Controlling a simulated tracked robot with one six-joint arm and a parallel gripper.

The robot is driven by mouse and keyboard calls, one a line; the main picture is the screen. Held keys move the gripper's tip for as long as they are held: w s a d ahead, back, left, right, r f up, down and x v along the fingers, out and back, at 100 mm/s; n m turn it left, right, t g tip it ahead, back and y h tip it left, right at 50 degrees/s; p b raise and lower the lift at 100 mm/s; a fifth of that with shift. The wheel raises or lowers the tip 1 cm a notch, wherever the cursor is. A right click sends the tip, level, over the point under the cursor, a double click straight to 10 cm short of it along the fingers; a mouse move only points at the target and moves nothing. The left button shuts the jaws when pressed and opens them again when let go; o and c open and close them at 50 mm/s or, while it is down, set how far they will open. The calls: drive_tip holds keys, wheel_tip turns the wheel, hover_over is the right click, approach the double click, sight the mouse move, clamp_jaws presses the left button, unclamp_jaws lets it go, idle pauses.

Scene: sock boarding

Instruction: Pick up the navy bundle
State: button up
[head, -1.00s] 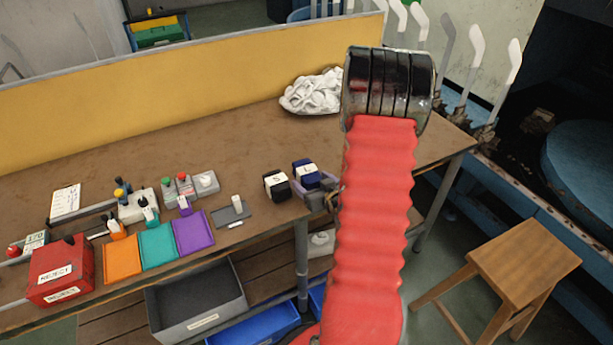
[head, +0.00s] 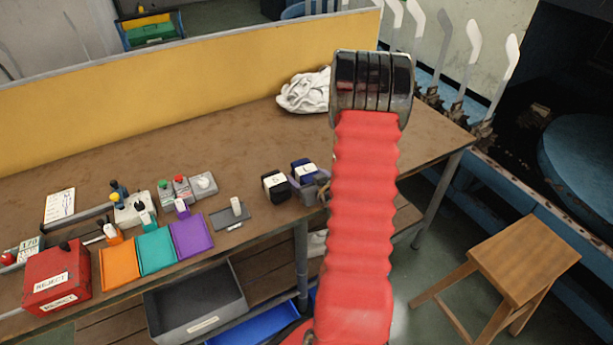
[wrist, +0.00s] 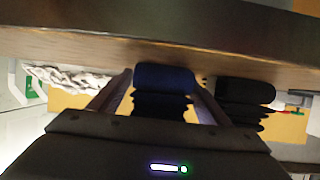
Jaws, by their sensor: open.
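The navy bundle (head: 303,168) stands near the front edge of the brown table and carries a white label on top. In the wrist view the navy bundle (wrist: 166,78) shows between the two fingers of my gripper (wrist: 161,88), with small gaps on both sides. My gripper (head: 322,186) is open around it, not closed on it. In the head view my red arm hides part of the gripper. A black bundle (head: 276,187) with a white label stands just left of the navy one; it also shows in the wrist view (wrist: 245,91), outside the fingers.
A crumpled white cloth heap (head: 306,92) lies at the back by the yellow panel (head: 180,88). Left are a grey pad (head: 231,217), purple (head: 192,233), teal (head: 156,250) and orange (head: 119,266) trays, and a red reject box (head: 57,277). A wooden stool (head: 525,257) stands right.

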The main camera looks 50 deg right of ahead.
sight(306, 169)
drive_tip(key=c, duration=1.2)
drive_tip(key=shift+r, duration=0.15)
drive_tip(key=shift+r, duration=4.9)
